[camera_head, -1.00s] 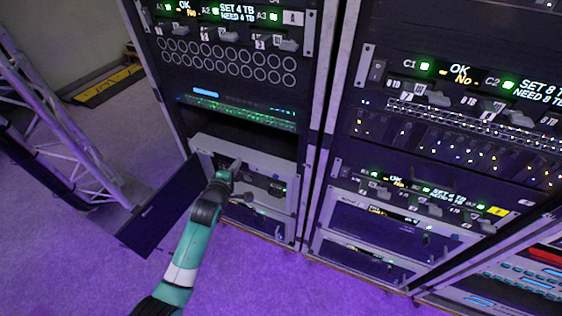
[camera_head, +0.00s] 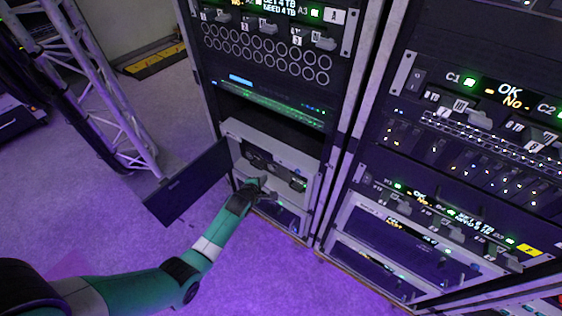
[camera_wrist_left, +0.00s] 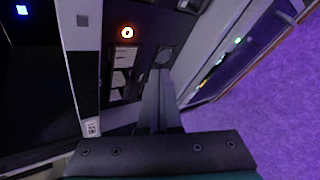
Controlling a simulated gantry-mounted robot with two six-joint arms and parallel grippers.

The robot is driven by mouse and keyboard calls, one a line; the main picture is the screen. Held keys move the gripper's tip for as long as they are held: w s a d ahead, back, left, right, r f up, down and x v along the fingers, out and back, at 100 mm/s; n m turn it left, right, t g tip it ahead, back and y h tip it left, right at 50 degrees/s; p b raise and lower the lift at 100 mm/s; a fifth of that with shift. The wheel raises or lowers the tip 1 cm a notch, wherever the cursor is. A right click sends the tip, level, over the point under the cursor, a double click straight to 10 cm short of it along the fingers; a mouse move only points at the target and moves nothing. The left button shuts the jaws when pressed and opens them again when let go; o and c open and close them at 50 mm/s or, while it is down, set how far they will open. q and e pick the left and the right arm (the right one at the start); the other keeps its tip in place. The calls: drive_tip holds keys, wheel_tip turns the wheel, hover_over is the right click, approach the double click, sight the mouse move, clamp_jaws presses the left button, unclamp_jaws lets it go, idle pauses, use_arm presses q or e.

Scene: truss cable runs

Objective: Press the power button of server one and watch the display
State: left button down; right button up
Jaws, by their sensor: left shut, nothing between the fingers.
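A light grey server unit (camera_head: 290,160) sits low in the left rack, with its dark front door (camera_head: 188,184) swung open to the left. My left gripper (camera_head: 262,184) is at the lower part of its front. In the left wrist view my left gripper (camera_wrist_left: 160,78) is shut and empty, its fingers pointing at the dark front panel (camera_wrist_left: 140,45). A round button with a lit orange ring (camera_wrist_left: 127,32) is up and left of the fingertips, apart from them. I cannot read a display on this unit. My right gripper is not in view.
A second grey unit (camera_head: 285,215) is just below. The right rack (camera_head: 440,150) stands close beside, with lit screens. A metal truss (camera_head: 100,95) rises at the left. Purple floor (camera_head: 110,225) in front is clear.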

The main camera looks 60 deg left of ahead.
use_arm(q)
drive_tip(key=w+a+b, duration=0.3)
drive_tip(key=w+b, duration=0.3)
drive_tip(key=w, duration=0.1)
idle(2.0)
drive_tip(key=shift+w+a+b, duration=0.25)
drive_tip(key=shift+w+b, duration=0.15)
drive_tip(key=shift+b, duration=0.25)
